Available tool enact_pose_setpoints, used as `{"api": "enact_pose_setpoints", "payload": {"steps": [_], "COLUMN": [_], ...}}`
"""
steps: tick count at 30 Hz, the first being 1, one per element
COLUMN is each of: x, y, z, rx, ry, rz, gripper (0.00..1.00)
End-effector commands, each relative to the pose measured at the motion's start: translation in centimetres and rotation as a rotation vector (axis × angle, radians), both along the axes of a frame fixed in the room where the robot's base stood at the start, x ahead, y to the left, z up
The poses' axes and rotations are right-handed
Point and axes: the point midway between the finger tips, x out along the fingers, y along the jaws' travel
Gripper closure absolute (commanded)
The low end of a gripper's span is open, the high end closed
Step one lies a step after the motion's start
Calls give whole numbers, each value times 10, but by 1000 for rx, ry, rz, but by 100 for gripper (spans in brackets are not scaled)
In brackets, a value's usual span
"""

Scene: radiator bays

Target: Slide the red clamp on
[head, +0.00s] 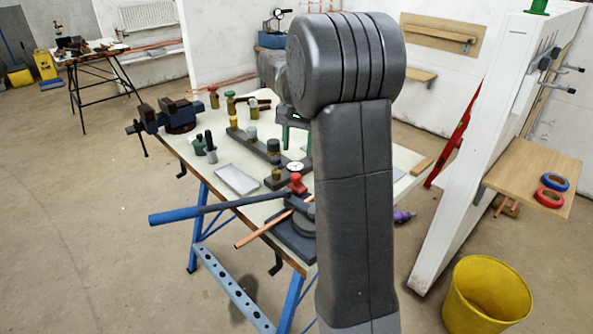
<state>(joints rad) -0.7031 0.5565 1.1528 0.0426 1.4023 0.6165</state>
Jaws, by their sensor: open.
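A red ring (548,198), which looks like the red clamp, lies flat on the wooden wall shelf (515,160) at the right. A blue ring (555,182) lies just behind it. Several short pipe ends (565,70) stick out of the white panel above the shelf. My gripper (295,138) seems to be the dark green forked part below my wrist, over the workbench and far to the left of the red ring. It is open, with nothing visible in it. My arm hides part of it.
A workbench (238,180) carries a vice (178,115), a blue-handled pipe bender (185,214), a copper pipe (262,228) and several small tools. A yellow bucket (487,293) stands below the shelf. A red level (455,135) leans on the white panel (470,150).

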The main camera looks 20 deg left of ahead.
Motion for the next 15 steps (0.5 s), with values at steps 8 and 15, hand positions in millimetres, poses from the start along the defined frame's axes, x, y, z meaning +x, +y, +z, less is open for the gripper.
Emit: {"api": "enact_pose_setpoints", "payload": {"steps": [8, 15], "x": [-1, -1], "y": [2, 4], "z": [-61, -89], "rx": [-3, -1], "ry": [4, 1], "rz": [0, 0], "gripper": [51, 51]}}
